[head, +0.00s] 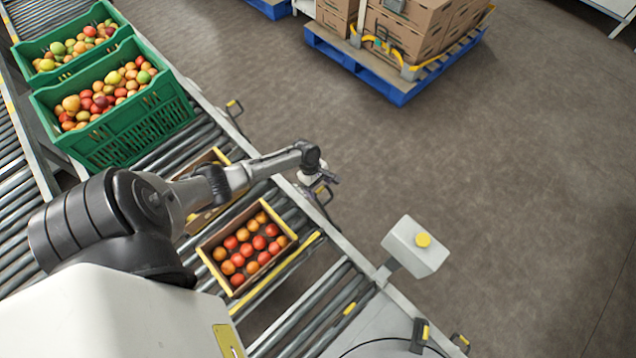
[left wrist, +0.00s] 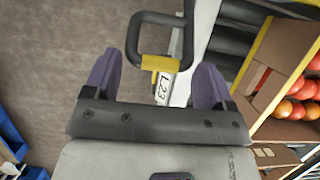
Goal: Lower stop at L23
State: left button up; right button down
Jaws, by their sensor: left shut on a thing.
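The stop handle labelled L23 (left wrist: 163,88) has a black loop (left wrist: 140,40) and a yellow collar (left wrist: 161,63), seen in the left wrist view. My left gripper (left wrist: 157,78) has its purple fingers on either side of this handle and is shut on it. In the head view my left gripper (head: 326,180) is at the conveyor's right edge, where the black loop (head: 323,196) partly shows. A yellow bar (head: 280,270) crosses the rollers just past a tomato box (head: 207,254). My right gripper is not in view.
Another box (head: 213,158) is partly hidden under my left arm. A white post unit with a yellow button (head: 418,248) stands at the conveyor's edge. A blue pallet (head: 400,96) with cartons is on otherwise open floor.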

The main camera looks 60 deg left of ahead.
pick_arm(q)
jog(key=w+d+r+g+y+p, duration=0.1)
jog(key=d+r+y+p, duration=0.2)
jog(key=d+p, duration=0.4)
jog(key=r+p, duration=0.1)
jog(key=p, duration=0.4)
jog(key=shift+w+r+y+p, duration=0.3)
jog(key=shift+w+y+p, duration=0.05)
jog(key=shift+w+y, duration=0.05)
jog(key=shift+w+d+p, duration=0.15)
jog(key=shift+d+p, duration=0.4)
jog(key=shift+d, duration=0.5)
jog(key=shift+c, duration=0.6)
jog(key=shift+d, duration=0.1)
jog(key=c, duration=0.4)
jog(key=shift+w+d, duration=0.2)
jog(key=shift+d, duration=0.1)
jog(key=shift+c, duration=0.4)
jog(key=shift+o, duration=0.7)
jog(key=shift+d+f, duration=0.1)
jog(key=shift+d, duration=0.2)
jog(key=shift+o, duration=0.8)
jog(key=shift+a, duration=0.1)
jog(key=o, duration=0.3)
jog(key=shift+a, duration=0.3)
jog(key=o, duration=0.3)
jog(key=shift+d, duration=0.1)
jog(key=o, duration=0.9)
